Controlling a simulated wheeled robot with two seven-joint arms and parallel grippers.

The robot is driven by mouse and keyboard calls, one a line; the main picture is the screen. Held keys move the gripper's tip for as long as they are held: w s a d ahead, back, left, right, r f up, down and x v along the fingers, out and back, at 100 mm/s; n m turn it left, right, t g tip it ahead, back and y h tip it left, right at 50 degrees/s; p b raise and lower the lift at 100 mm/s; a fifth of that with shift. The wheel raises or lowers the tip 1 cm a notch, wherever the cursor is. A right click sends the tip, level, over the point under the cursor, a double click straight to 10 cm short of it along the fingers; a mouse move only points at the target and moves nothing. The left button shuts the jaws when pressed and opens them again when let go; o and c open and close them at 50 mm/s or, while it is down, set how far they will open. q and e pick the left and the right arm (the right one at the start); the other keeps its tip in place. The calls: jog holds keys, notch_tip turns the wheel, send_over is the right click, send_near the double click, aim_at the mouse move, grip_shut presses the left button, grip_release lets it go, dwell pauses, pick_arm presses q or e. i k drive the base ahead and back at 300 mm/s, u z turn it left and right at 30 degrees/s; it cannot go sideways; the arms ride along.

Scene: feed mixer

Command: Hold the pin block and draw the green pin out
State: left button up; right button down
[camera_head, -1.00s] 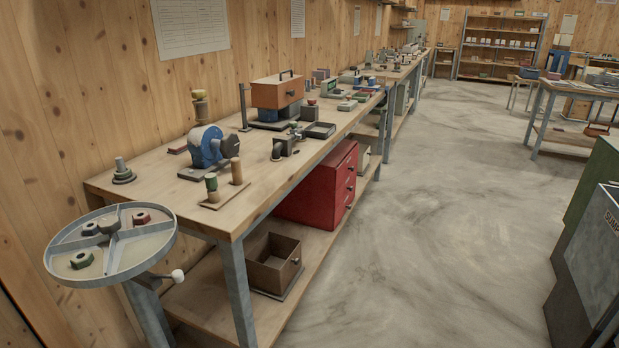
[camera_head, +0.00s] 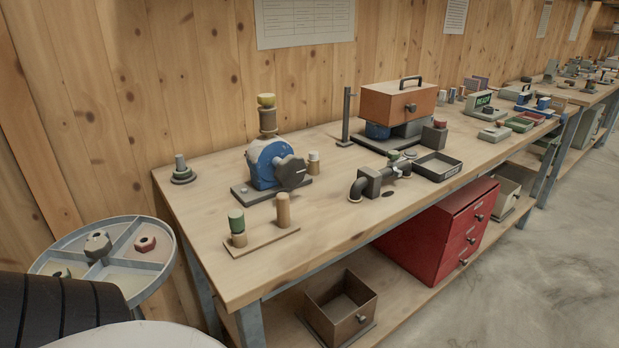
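No pin block with a green pin can be made out for certain. A green-topped peg (camera_head: 237,227) stands upright on a small wooden board at the near left of the workbench (camera_head: 330,212), beside a plain wooden peg (camera_head: 283,210). A dark block with a reddish top (camera_head: 434,135) stands farther back, right of the orange box; any green pin in it is not visible. Neither of my gripper's fingers shows.
A round divided tray (camera_head: 165,262) with nuts stands left of the bench. The bench also carries a blue crank device (camera_head: 268,163), a pipe fitting (camera_head: 372,182), a black tray (camera_head: 438,166) and an orange box (camera_head: 393,104). A red drawer cabinet (camera_head: 450,232) is below. Floor at right is clear.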

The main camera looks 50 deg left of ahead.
aim_at(236, 218)
jog(key=i, duration=1.05)
jog(key=u, duration=2.5)
